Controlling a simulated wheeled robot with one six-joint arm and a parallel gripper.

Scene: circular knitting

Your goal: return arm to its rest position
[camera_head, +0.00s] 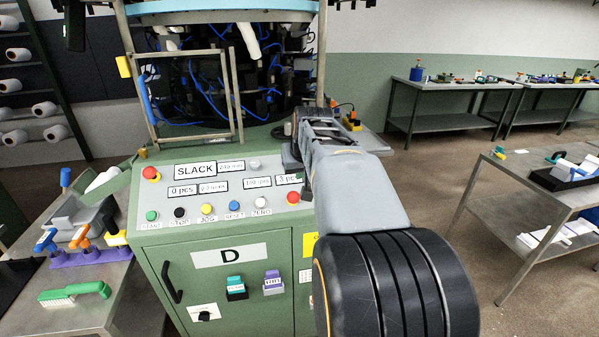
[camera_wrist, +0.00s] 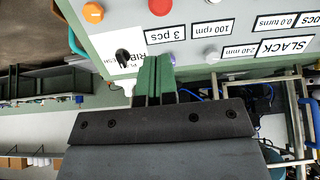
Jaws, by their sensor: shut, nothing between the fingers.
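My arm (camera_head: 360,190) reaches out from the lower right toward the green knitting machine (camera_head: 165,240), over the right end of its control panel. In the wrist view, my gripper (camera_wrist: 155,64) shows two green fingers held together with nothing between them. The fingertips appear in front of the panel (camera_wrist: 190,20), which is upside down there, near a black knob (camera_wrist: 124,56) with a partly hidden label. I cannot tell whether they touch it. In the head view, the fingertips are hidden behind my arm.
A grey table (camera_head: 105,310) with a green brush (camera_head: 75,292) and tools stands at left. Another table (camera_head: 500,195) stands at right, and long benches (camera_head: 450,121) stand along the back wall. The floor (camera_head: 420,165) between the machine and right table is clear.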

